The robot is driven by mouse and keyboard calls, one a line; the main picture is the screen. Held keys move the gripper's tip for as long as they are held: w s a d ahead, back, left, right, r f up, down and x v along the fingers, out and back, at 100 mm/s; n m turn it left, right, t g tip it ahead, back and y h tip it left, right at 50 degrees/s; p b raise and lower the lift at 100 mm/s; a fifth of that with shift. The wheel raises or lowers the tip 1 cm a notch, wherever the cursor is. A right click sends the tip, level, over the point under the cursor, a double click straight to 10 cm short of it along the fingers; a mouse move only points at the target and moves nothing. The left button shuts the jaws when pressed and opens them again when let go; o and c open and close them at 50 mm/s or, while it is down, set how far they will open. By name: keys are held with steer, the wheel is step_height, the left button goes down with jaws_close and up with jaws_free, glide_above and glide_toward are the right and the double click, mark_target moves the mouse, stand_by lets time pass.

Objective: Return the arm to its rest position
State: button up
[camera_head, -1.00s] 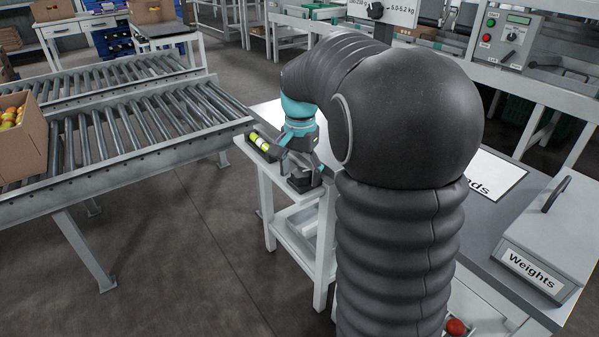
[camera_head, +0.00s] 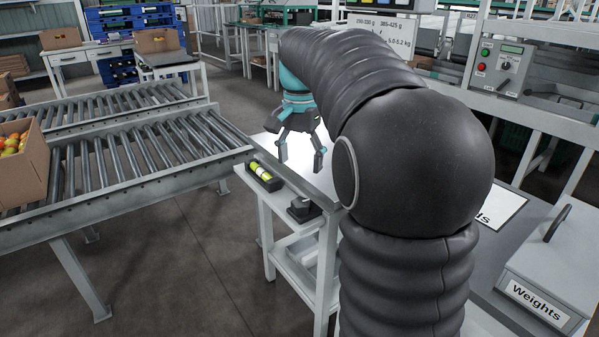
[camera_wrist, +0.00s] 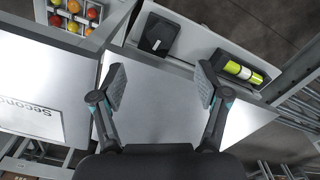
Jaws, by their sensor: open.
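My gripper (camera_head: 301,158) is open and empty, raised above the white bench top (camera_head: 268,147) in the head view. In the wrist view its two fingers (camera_wrist: 160,88) are spread wide with only the bench surface between them. My dark sleeved arm fills the middle and right of the head view and hides part of the bench behind it.
A black holder with a yellow-green cylinder (camera_head: 262,173) and a small black device (camera_head: 304,208) sit on the side shelf below. The Weights box (camera_head: 545,265) is at right.

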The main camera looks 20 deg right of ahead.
steer(key=shift+r, duration=0.2)
stand_by(0.4)
steer(key=f+n, duration=0.1)
steer(key=f, duration=0.1)
steer(key=w+f+n, duration=0.1)
steer(key=shift+d+f+n+t, duration=0.1)
steer(key=shift+f+n+t, duration=0.3)
steer(key=s+a+f+n+t, duration=0.2)
steer(key=s+a+n, duration=0.2)
steer(key=s, duration=0.8)
steer(key=s+a+f+n+t, duration=0.2)
steer(key=s+a, duration=0.5)
steer(key=s, duration=0.5)
steer(key=shift+f+n+t+p, duration=0.35)
steer(key=shift+f+n+t, duration=0.05)
steer(key=shift+f+n, duration=0.45)
